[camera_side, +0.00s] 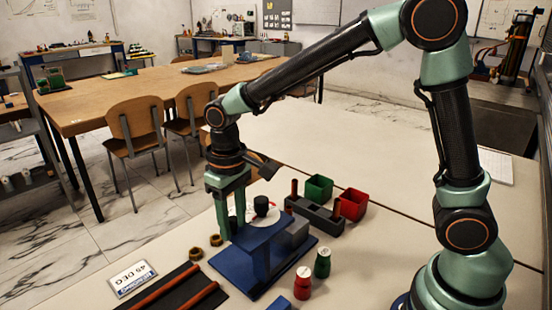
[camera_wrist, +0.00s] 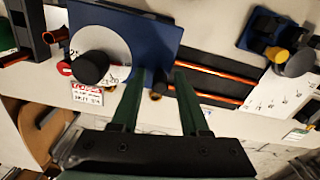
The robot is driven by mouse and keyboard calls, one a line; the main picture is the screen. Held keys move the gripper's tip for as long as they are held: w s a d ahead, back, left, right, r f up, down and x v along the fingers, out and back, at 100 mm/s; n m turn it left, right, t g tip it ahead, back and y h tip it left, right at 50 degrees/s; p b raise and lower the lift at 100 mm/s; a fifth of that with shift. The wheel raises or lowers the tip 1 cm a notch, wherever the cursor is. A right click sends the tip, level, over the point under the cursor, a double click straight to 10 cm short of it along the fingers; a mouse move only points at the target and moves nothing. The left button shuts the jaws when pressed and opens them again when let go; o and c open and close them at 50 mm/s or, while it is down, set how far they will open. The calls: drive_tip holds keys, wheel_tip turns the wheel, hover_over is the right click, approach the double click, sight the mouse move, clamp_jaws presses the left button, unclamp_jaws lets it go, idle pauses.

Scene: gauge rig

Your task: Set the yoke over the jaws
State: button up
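A blue stand (camera_side: 262,238) on a blue base plate carries a white disc with a black knob (camera_side: 261,205); the disc (camera_wrist: 108,42) and its knob (camera_wrist: 90,67) show at left in the wrist view. A grey block (camera_side: 292,235) sits on the same base. I cannot tell which parts are the yoke and the jaws. My gripper (camera_side: 231,215) points down at the left side of the stand. In the wrist view its green fingers (camera_wrist: 158,76) are apart, with a small dark and copper-coloured part (camera_wrist: 158,89) seen between them; contact is unclear.
A dark tray with copper rods (camera_side: 175,288), a 45 DEG card (camera_side: 132,278) and brass rings (camera_side: 195,253) lie left. A dark holder (camera_side: 315,215), green bin (camera_side: 318,188) and red bin (camera_side: 353,204) stand behind.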

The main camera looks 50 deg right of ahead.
clamp_jaws()
drive_tip(key=shift+r, duration=0.1)
idle(1.1)
